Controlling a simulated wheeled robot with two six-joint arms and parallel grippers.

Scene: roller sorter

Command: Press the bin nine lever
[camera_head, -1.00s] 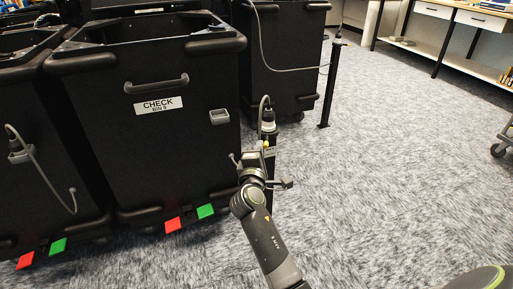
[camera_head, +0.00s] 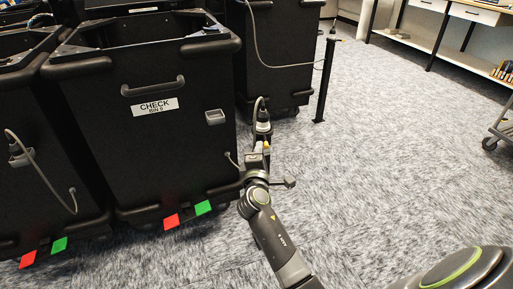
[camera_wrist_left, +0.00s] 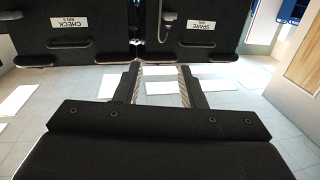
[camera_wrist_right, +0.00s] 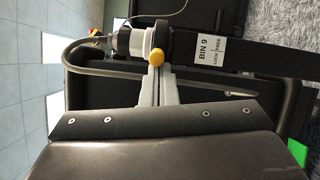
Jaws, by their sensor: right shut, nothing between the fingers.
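A yellow-tipped lever (camera_wrist_right: 156,57) sits beside a black post marked with a BIN 9 LOCK/FREE label (camera_wrist_right: 210,49) in the right wrist view. Its yellow tip also shows small in the head view (camera_head: 267,148), at the right of the CHECK BIN 9 bin (camera_head: 170,150). My right gripper (camera_wrist_right: 157,72) is shut and empty, its fingertips right at the yellow tip; I cannot tell whether they touch. It also shows in the head view (camera_head: 264,152). My left gripper (camera_wrist_left: 160,72) is open and empty in the left wrist view, and out of the head view.
A grey plug with a cable (camera_wrist_right: 138,42) stands beside the lever. Red (camera_head: 171,222) and green (camera_head: 203,208) tabs stick out at the bin's foot. Another black bin (camera_head: 280,70) and a thin post (camera_head: 326,80) stand behind.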

